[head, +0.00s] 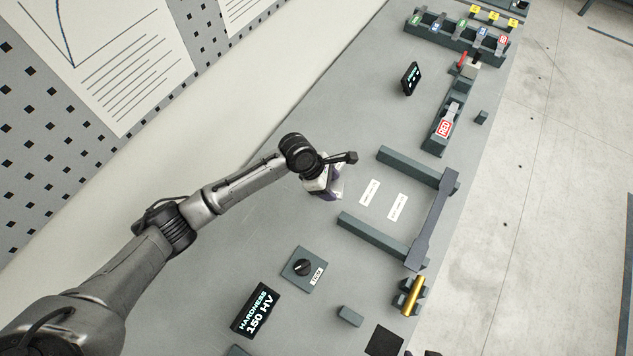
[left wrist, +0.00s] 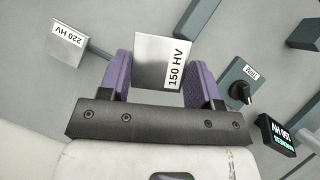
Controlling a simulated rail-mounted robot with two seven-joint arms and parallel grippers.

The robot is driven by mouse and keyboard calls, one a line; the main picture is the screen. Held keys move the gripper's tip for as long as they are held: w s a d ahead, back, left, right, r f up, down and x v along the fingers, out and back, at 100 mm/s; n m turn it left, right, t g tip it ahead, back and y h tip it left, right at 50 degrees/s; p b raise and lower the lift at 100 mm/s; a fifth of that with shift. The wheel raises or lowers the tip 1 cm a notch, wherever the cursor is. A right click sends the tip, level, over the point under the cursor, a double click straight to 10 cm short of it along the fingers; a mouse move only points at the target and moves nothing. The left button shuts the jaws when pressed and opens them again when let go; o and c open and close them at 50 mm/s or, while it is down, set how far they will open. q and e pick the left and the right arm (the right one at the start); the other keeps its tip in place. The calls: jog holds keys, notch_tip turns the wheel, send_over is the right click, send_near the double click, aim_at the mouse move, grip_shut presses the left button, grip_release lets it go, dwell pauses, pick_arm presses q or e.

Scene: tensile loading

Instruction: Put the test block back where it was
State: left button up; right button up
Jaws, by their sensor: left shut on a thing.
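My left gripper (head: 328,192) is over the middle of the bench in the head view. In the left wrist view its purple fingers (left wrist: 158,88) are shut on a square metal test block (left wrist: 152,58) labelled 150 HV. In the head view the gripper mostly hides this block, and I cannot tell its height above the bench. A second metal block (left wrist: 65,38), labelled 220 HV, shows at the upper left of the left wrist view, apart from the fingers. Small dark parts at the bottom edge of the head view may be my right gripper; its state is unclear.
Two white label cards (head: 369,192) lie between two dark bars. A grey dumbbell-shaped specimen (head: 433,222) lies across their right ends. A knob panel (head: 304,269), a display reading HARDNESS 150 HV (head: 256,310) and a brass cylinder (head: 412,296) are nearer. A specimen rack (head: 457,41) stands far off.

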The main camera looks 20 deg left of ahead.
pick_arm(q)
jog(key=w+a+f, duration=0.2)
jog(key=a, duration=0.1)
jog(key=w+a+f, duration=0.1)
jog(key=a, duration=0.1)
jog(key=shift+a+f+b, duration=0.15)
jog(key=shift+f+b, duration=0.15)
jog(key=shift+f, duration=0.05)
jog(key=shift+f+b, duration=0.3)
jog(key=shift+f, duration=1.7)
jog(key=o, duration=1.1)
jog(key=shift+f, duration=0.1)
